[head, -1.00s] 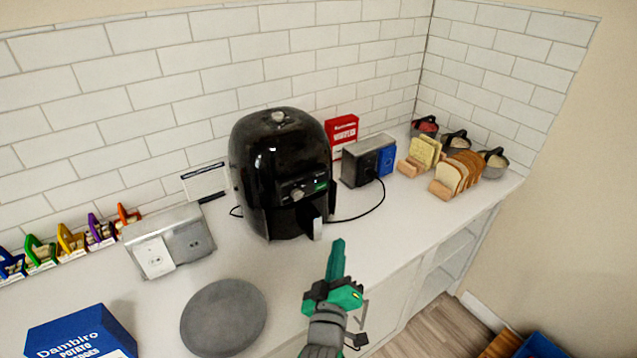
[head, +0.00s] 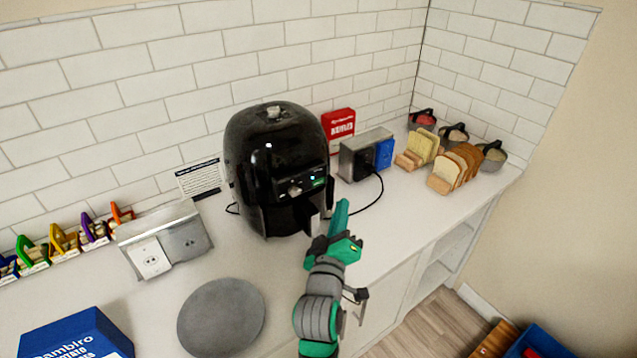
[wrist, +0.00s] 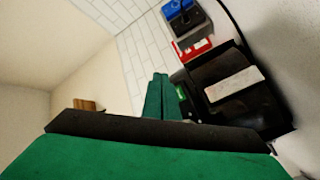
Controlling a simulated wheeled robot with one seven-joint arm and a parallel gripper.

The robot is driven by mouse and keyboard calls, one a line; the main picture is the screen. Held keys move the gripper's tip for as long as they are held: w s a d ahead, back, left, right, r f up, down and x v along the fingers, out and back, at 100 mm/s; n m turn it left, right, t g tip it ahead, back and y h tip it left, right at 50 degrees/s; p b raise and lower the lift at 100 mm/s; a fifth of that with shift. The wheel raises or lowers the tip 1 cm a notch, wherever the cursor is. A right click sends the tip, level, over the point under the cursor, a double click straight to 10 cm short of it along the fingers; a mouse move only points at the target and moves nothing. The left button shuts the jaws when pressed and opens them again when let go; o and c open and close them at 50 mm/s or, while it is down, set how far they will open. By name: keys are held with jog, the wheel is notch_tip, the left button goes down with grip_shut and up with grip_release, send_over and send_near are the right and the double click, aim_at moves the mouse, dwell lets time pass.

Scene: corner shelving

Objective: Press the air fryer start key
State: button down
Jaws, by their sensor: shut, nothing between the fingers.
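The black air fryer (head: 270,150) stands upright on the white counter against the tiled wall. Its front panel (head: 305,184) carries a silver knob (head: 295,190) and a small lit green display (head: 318,181). My gripper (head: 341,205) is shut and empty, its green fingers pointing up just in front and to the right of the fryer's drawer handle. I cannot tell whether the fingertips touch the panel. The start key itself is too small to make out.
A silver outlet box (head: 165,240) stands left of the fryer, and a black-and-blue one (head: 367,155) right of it with a cable. A grey round plate (head: 221,317) and a blue box (head: 75,335) lie in front.

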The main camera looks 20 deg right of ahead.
send_near(325, 179)
jog(key=shift+w+d+r, duration=0.15)
jog(key=shift+w+d, duration=0.55)
jog(key=shift+w+d+r, duration=0.2)
jog(key=shift+w+d, duration=0.5)
jog(key=shift+w, duration=0.05)
jog(key=shift+w+a, duration=0.1)
jog(key=shift+w, duration=0.05)
dwell(0.9)
jog(key=shift+w, duration=0.25)
jog(key=shift+w+a, duration=0.15)
jog(key=shift+w, duration=0.25)
dwell(0.8)
jog(key=shift+s, duration=0.85)
jog(key=s, duration=0.1)
jog(key=s+d, duration=0.1)
jog(key=s, duration=0.1)
jog(key=s+d, duration=0.1)
jog(key=shift+s, duration=0.4)
